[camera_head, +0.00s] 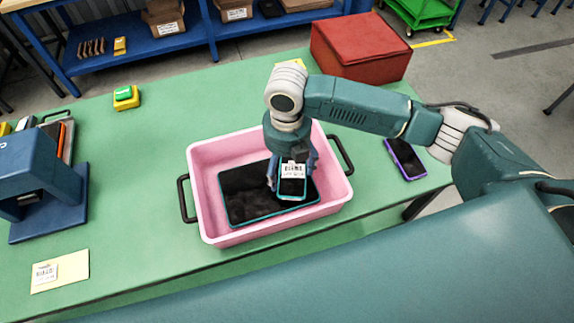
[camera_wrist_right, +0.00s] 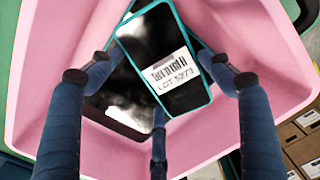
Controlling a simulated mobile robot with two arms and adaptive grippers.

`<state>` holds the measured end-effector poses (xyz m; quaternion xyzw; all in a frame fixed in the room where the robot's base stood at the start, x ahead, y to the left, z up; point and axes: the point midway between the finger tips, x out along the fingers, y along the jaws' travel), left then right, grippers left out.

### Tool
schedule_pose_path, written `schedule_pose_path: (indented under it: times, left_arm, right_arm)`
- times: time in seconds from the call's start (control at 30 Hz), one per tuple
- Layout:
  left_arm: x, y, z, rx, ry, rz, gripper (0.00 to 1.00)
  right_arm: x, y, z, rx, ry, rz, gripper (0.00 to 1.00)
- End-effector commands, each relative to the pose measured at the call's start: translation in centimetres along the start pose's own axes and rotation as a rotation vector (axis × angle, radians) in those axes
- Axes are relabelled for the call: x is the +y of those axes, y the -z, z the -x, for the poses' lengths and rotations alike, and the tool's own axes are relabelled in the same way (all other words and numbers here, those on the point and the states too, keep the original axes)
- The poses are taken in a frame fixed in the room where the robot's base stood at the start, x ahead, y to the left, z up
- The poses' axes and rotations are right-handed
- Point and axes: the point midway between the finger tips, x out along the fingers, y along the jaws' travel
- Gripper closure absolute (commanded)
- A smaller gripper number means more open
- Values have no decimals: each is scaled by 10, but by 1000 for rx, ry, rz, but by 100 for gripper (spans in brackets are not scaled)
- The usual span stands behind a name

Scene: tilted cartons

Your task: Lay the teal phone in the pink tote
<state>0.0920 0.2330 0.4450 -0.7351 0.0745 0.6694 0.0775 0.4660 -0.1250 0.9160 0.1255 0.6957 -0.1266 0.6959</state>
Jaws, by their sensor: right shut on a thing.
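The teal phone (camera_head: 291,188) has a black screen and a white barcode label. My right gripper (camera_head: 292,174) is shut on it, pointing down inside the pink tote (camera_head: 228,156). In the right wrist view the teal phone (camera_wrist_right: 190,98) lies tilted between the blue fingers (camera_wrist_right: 163,80), with its label reading LOT 5273. A dark tablet with a teal rim (camera_head: 243,186) lies on the tote floor, below and beside the phone. I cannot tell whether the phone touches it. My left gripper is not in view.
The tote has black handles at both ends and stands on a green table (camera_head: 150,140). A purple-edged phone (camera_head: 405,158) lies to its right. A red box (camera_head: 360,50) stands behind. A blue stand (camera_head: 40,165) and a labelled card (camera_head: 60,272) are at left.

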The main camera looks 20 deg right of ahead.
Motion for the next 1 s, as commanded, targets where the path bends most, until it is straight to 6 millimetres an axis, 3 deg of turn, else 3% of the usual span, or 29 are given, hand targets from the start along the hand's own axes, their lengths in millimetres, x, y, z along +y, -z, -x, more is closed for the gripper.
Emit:
schedule_pose_path:
  times: [0.77, 0.8, 0.9, 1.0]
  left_arm:
    - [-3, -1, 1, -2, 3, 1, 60]
    - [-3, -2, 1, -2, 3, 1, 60]
    - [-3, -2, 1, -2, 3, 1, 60]
    - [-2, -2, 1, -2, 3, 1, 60]
  right_arm:
    - [0, 0, -17, -1, -1, 2, 54]
    - [0, 0, -17, -1, -1, 2, 20]
    - [0, 0, -17, -1, -1, 1, 3]
    - [0, 0, -17, -1, -1, 1, 3]
